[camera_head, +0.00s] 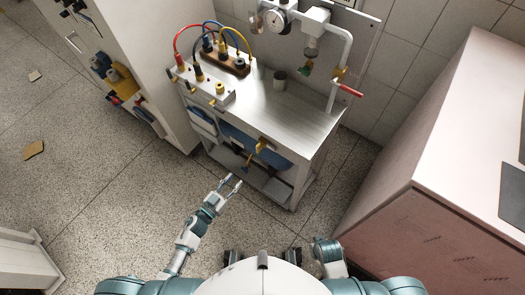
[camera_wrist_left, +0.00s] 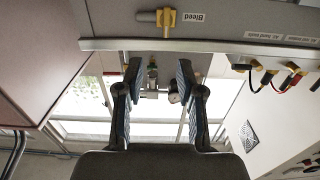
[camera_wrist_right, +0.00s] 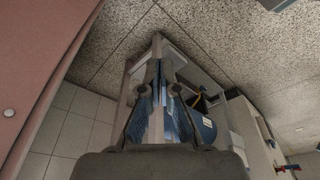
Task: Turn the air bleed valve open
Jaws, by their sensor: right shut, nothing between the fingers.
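The air bleed valve (camera_wrist_left: 166,18) is a yellow handle on a grey stem beside a "Bleed" label (camera_wrist_left: 193,17) at the top of the left wrist view. In the head view, a yellow valve (camera_head: 262,144) shows at the front edge of the metal bench. My left gripper (camera_head: 231,183) is open and empty, in front of and below the bench edge, apart from the valve. Its spread fingers (camera_wrist_left: 158,75) show in the left wrist view. My right gripper (camera_wrist_right: 158,68) is shut and empty in the right wrist view; its fingers are not clear in the head view.
The metal bench (camera_head: 290,105) carries a terminal block with colored cables (camera_head: 222,60) and a small dark cup (camera_head: 280,77). A pipe with a red lever (camera_head: 350,90) rises at its back right. A blue tank (camera_wrist_right: 206,128) sits below. A pinkish cabinet (camera_head: 430,150) stands right.

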